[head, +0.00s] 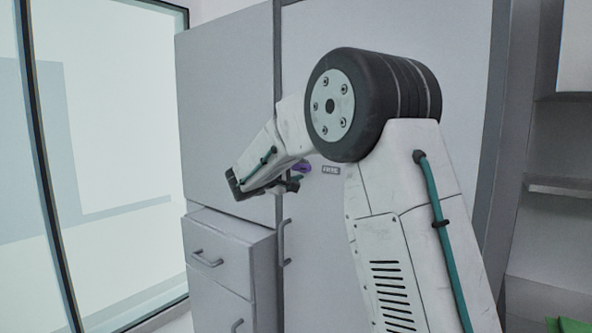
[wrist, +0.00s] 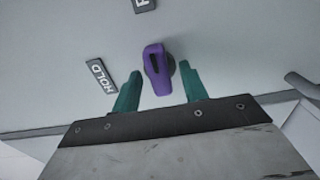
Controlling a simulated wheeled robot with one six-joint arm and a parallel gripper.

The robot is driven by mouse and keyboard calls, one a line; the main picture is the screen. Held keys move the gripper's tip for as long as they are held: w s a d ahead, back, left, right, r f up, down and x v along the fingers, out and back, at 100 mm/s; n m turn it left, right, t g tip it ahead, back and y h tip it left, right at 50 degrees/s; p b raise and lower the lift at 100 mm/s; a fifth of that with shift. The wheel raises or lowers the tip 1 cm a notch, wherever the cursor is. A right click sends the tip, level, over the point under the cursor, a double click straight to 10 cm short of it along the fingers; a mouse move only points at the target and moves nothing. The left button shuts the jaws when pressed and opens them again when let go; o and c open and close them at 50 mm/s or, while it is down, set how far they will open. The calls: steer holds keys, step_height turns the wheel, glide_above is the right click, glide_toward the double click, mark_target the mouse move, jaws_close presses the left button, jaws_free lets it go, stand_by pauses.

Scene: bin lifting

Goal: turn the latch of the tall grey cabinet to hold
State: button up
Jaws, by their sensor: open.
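The tall grey cabinet (head: 300,230) stands in front of me in the head view. Its purple latch (wrist: 157,68) shows in the wrist view, on the pale door face. A HOLD label (wrist: 101,76) is to the left of the latch, and a second label (wrist: 143,4) is above it, cut by the frame edge. In the head view the latch (head: 302,167) is small and partly hidden by my arm. My gripper (wrist: 160,80) is open, its two teal fingers on either side of the latch's lower end. I cannot tell whether either finger touches it.
A long vertical handle (head: 284,243) is on the cabinet below my wrist; a handle end (wrist: 302,84) shows at right in the wrist view. A drawer unit (head: 226,250) stands at left, with a glass panel (head: 105,130) beyond. Shelves (head: 555,187) are at right.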

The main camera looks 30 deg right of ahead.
jaws_close()
steer(key=shift+n, duration=0.3)
steer(key=n, duration=1.3)
steer(key=shift+n, duration=2.1)
